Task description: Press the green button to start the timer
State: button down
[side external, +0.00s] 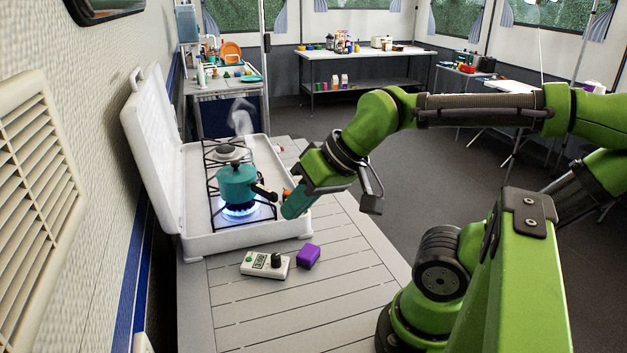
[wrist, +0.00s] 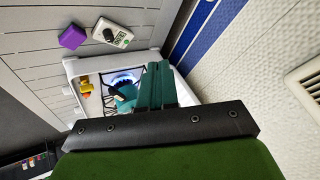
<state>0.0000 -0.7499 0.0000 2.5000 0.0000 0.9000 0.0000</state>
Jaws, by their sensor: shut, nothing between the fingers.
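The timer (side external: 265,264) is a small white box with a display, a black knob and a small green button (side external: 249,258) at its left end. It lies on the slatted table in front of the stove. My gripper (side external: 291,207) has teal fingers, shut and empty. It is over the front right edge of the stove, above and behind the timer and apart from it. The shut fingers also show in the wrist view (wrist: 158,68).
A purple block (side external: 308,256) lies just right of the timer. A teal pot (side external: 238,184) stands over a lit blue flame on the white camping stove (side external: 250,243), close to my fingers, its dark handle pointing toward them. The table (side external: 340,300) is clear in front.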

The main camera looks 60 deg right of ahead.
dwell(0.8)
jog(key=m+t+y, duration=0.1)
jog(key=m+y, duration=0.1)
jog(key=m, duration=1.6)
send_over(253, 260)
notch_tip(253, 260, down, 11)
jog(key=shift+f, duration=0.15)
jog(key=shift+f, duration=0.1)
jog(key=shift+f, duration=4.35)
jog(key=shift+f, duration=0.15)
